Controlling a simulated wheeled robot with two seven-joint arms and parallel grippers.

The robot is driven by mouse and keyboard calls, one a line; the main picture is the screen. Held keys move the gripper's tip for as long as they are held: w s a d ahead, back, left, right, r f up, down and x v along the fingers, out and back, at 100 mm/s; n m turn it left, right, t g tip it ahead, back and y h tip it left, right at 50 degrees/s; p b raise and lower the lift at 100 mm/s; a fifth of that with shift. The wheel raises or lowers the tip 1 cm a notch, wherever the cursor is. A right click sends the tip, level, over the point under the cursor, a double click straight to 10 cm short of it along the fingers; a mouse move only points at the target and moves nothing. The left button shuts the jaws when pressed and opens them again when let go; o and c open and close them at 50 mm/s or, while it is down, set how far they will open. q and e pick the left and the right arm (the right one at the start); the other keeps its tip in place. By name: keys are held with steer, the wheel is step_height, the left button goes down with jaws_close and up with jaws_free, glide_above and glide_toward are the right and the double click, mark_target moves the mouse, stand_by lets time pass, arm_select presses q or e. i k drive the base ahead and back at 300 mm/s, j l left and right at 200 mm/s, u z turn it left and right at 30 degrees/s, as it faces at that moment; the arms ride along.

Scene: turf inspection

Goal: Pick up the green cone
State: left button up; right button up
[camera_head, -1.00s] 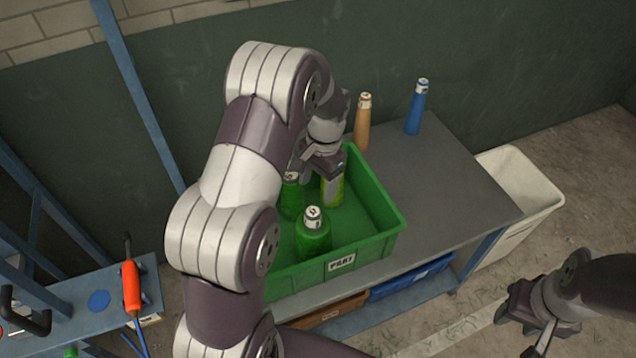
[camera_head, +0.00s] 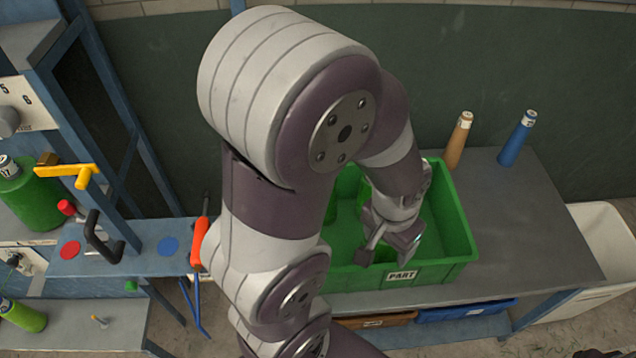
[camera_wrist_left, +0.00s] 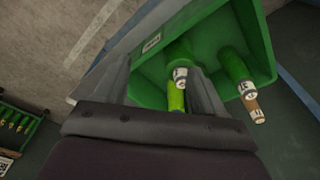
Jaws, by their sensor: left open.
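The green crate (camera_head: 452,270) with a PART label stands on the grey table. In the left wrist view, a dark green cone (camera_wrist_left: 180,58) with a white-labelled tip shows between my left gripper's fingers, with a yellow-green cone (camera_wrist_left: 176,97) close beside it. Another dark green cone (camera_wrist_left: 234,64) is to the right of the right finger. My left gripper (camera_head: 385,243) is open and low over the crate near its front wall; contact with a cone cannot be told. The arm hides much of the crate's left side.
An orange cone (camera_head: 459,140) and a blue cone (camera_head: 517,138) stand on the grey table (camera_head: 530,215) behind and right of the crate. A white bin (camera_head: 605,240) is at the right. Blue shelving (camera_head: 130,250) with an orange-handled tool (camera_head: 200,243) is at the left.

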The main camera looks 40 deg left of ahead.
mark_target(34, 200)
steer(key=u, duration=3.4)
steer(key=i+j+u, duration=0.2)
steer(key=j+u, duration=0.15)
steer(key=i+j+u, duration=0.35)
steer(key=j, duration=0.15)
steer(key=i+j+z, duration=0.1)
steer(key=i+j, duration=0.2)
steer(key=i, duration=0.2)
steer(key=i+j+z, duration=0.15)
steer(key=i+j, duration=0.25)
steer(key=i, duration=0.1)
